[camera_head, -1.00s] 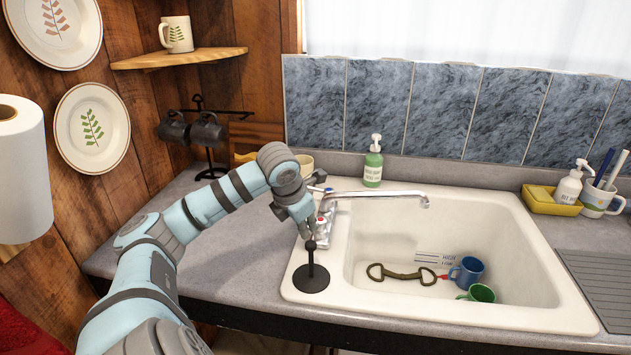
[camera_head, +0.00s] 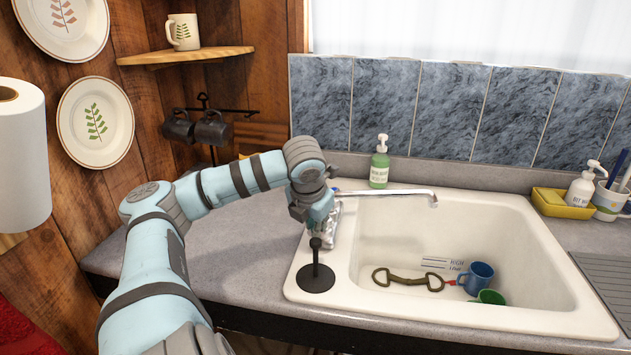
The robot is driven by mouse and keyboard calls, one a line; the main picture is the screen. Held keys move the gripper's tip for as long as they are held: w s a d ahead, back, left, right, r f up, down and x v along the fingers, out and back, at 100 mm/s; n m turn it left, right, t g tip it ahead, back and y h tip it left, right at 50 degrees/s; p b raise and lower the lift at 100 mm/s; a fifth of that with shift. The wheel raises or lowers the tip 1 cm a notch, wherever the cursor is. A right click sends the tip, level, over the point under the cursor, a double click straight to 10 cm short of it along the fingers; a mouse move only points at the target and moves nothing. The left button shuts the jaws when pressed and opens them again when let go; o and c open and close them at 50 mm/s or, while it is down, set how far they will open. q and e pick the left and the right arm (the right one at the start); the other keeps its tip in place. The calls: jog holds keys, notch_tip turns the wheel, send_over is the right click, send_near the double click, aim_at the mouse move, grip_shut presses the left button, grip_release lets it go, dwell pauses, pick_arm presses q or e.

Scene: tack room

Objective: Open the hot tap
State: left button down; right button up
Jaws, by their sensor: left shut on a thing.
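The chrome tap (camera_head: 390,192) stands at the left rim of the white sink (camera_head: 470,317), its spout reaching right over the basin. My left gripper (camera_head: 317,228) comes down over the near end of the tap body, at the hot tap handle. It is shut on that handle, and the fingers and wrist hide the handle itself. The blue-marked cold tap at the back is largely hidden behind the gripper. My right gripper is not in view.
A black stand with a round base (camera_head: 315,278) is on the rim just in front of the gripper. A green soap bottle (camera_head: 379,165) stands behind the tap. The basin holds a blue mug (camera_head: 480,275), a green mug (camera_head: 490,297) and a metal bit (camera_head: 408,280).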

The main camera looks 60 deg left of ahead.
pick_arm(q)
jog(key=c, duration=1.7)
grip_release()
jog(key=shift+o, duration=0.2)
jog(key=v, duration=1.2)
